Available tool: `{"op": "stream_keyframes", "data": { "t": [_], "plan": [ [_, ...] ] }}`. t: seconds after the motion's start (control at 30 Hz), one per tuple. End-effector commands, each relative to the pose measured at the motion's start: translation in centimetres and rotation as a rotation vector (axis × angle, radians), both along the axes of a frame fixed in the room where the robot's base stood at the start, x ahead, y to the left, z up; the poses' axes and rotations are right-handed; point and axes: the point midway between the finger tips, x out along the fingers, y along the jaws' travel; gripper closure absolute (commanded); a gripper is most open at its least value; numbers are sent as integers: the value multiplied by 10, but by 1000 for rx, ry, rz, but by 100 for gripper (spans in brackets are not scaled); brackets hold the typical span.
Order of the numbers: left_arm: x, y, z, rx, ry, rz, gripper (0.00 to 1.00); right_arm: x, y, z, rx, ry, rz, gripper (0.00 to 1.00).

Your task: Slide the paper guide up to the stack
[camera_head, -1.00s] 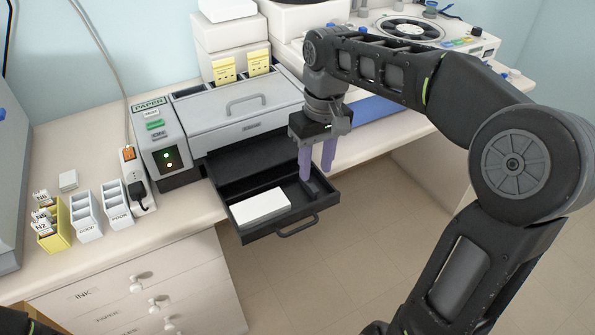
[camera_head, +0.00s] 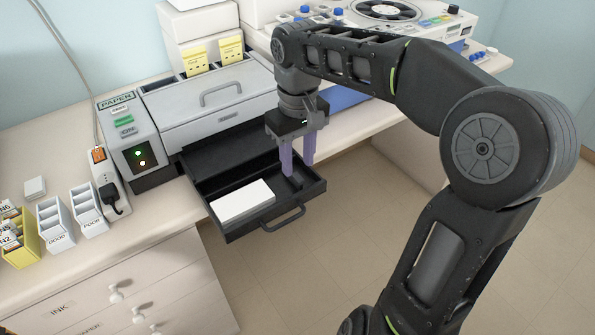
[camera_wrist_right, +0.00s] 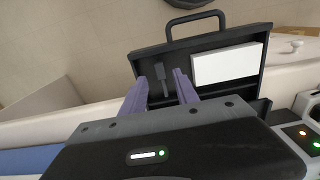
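The white paper stack (camera_head: 241,202) lies in the left part of the open black paper tray (camera_head: 318,194). It also shows at the right in the right wrist view (camera_wrist_right: 228,65). The paper guide (camera_head: 294,184) is a small dark upright piece on the tray floor, right of the stack with a gap between them. My right gripper (camera_head: 298,169) reaches down into the tray with purple fingers parted. In the wrist view the guide (camera_wrist_right: 161,78) shows between the fingertips, with space on both sides; touch cannot be seen. My left gripper is not in view.
The paper machine (camera_head: 208,110) stands behind the tray, which juts past the counter edge with its handle (camera_head: 286,220) in front. Slide holders (camera_head: 88,210) and a power strip (camera_head: 106,183) stand to the left. Drawers are below; open floor lies at front right.

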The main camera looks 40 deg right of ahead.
Motion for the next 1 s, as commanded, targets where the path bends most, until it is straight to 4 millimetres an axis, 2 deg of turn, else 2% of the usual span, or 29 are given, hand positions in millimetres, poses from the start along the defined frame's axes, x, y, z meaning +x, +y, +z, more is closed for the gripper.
{"op": "stream_keyframes", "data": {
  "t": [0.2,0.57,1.0],
  "plan": [
    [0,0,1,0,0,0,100,0,0,-28,2,1,1,64],
    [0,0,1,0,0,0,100,0,0,-33,1,-1,1,64],
    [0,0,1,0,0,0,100,0,0,-33,1,-1,1,100]
  ]
}}
